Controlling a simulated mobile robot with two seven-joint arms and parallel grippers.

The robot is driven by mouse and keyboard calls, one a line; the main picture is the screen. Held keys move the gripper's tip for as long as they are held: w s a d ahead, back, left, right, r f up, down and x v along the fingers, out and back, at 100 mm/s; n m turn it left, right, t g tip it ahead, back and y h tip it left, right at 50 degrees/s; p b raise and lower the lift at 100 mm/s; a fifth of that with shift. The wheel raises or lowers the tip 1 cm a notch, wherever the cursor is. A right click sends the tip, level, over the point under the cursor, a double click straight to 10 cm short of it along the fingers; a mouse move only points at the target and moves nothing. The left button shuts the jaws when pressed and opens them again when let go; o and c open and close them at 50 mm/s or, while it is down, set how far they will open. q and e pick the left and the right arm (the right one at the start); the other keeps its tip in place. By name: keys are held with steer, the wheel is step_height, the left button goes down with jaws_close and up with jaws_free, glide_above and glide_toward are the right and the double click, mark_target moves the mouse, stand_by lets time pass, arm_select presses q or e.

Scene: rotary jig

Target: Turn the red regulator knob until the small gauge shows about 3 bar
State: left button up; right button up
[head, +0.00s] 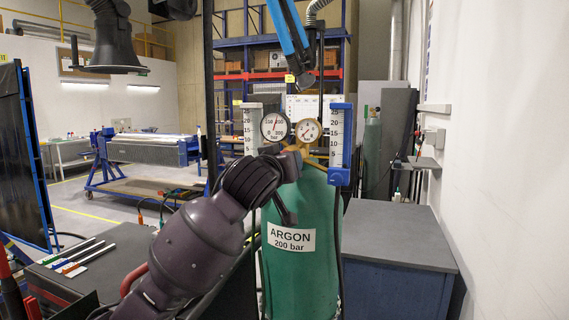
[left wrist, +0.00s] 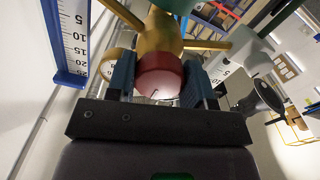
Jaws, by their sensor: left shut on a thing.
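The red regulator knob (left wrist: 160,77) sits under the brass regulator body in the left wrist view. My left gripper (left wrist: 157,72) is shut on it, with one blue-grey finger on each side. In the head view my left arm comes up from below and my left gripper (head: 290,160) is in front of the regulator, hiding the knob. The small gauge (head: 308,130) has a gold rim and white face; its reading is too small to tell surely. In the left wrist view it shows partly behind a finger (left wrist: 108,66). My right gripper is not in view.
The larger dark-rimmed gauge (head: 275,127) is left of the small one. The green argon cylinder (head: 290,270) stands below. A blue-framed scale (head: 340,145) is close on the right, a grey one (head: 250,130) on the left. A dark-topped cabinet (head: 400,240) stands right.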

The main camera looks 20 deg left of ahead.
arm_select(q)
steer(key=shift+m, duration=0.3)
steer(key=m, duration=0.9)
steer(key=shift+a, duration=0.1)
steer(key=m, duration=0.4)
steer(key=shift+r+m, duration=0.1)
steer(key=shift+m, duration=0.2)
steer(key=m, duration=0.5)
steer(key=shift+m, duration=0.3)
steer(key=o, duration=0.9)
